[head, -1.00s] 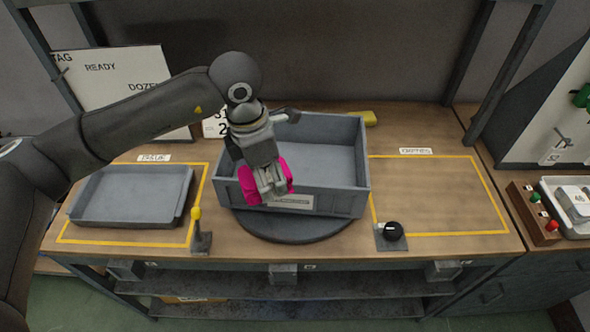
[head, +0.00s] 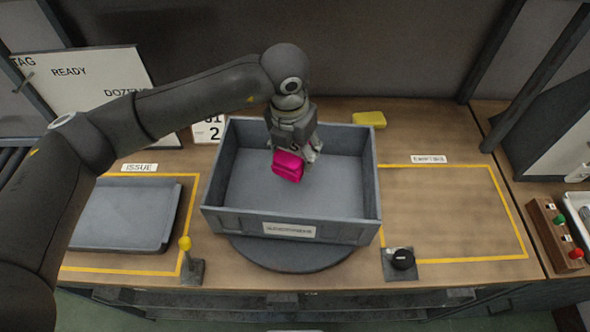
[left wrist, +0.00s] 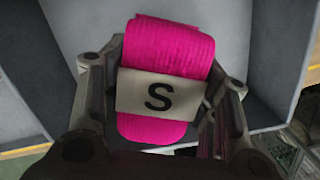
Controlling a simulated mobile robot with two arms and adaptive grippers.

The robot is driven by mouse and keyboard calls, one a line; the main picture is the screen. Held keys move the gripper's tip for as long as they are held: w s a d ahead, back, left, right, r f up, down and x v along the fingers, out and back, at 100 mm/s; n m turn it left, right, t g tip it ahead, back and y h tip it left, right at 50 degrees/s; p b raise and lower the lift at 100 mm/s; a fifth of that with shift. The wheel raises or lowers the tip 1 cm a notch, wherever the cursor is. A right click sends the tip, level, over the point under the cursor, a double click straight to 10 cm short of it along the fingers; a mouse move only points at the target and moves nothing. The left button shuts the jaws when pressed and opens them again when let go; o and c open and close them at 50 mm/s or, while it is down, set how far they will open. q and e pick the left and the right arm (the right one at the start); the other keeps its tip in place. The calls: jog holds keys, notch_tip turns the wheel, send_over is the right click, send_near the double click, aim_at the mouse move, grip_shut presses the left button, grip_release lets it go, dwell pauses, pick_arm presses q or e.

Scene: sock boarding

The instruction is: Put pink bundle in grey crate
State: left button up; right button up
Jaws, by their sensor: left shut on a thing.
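The pink bundle (head: 288,166) is in my left gripper (head: 296,158), over the inside of the grey crate (head: 225,221). I cannot tell whether the bundle touches the crate floor. My right gripper is not in view.
An empty grey tray (head: 125,243) lies in the yellow-outlined area at the left. A yellow-topped lever (head: 186,250) and a black knob (head: 402,259) stand near the front edge. A yellow block (head: 369,119) lies behind the crate. The outlined area at right is clear.

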pick_arm(q)
jog(key=f, duration=0.2)
jog(key=shift+w+f+p, duration=0.3)
jog(key=shift+p, duration=0.1)
jog(key=f, duration=0.1)
jog(key=f+p, duration=0.1)
jog(key=f, duration=0.2)
jog(key=shift+s+f, duration=0.2)
jog(key=shift+s, duration=0.2)
jog(key=shift+f, duration=0.35)
notch_tip(320, 180, down, 3)
jog(key=shift+w+f+p, duration=0.1)
jog(key=shift+p, duration=0.6)
jog(key=shift+f+b, duration=0.2)
jog(key=shift+b, duration=0.1)
jog(key=o, duration=0.8)
jog(key=shift+r, duration=0.1)
jog(key=shift+o, duration=1.3)
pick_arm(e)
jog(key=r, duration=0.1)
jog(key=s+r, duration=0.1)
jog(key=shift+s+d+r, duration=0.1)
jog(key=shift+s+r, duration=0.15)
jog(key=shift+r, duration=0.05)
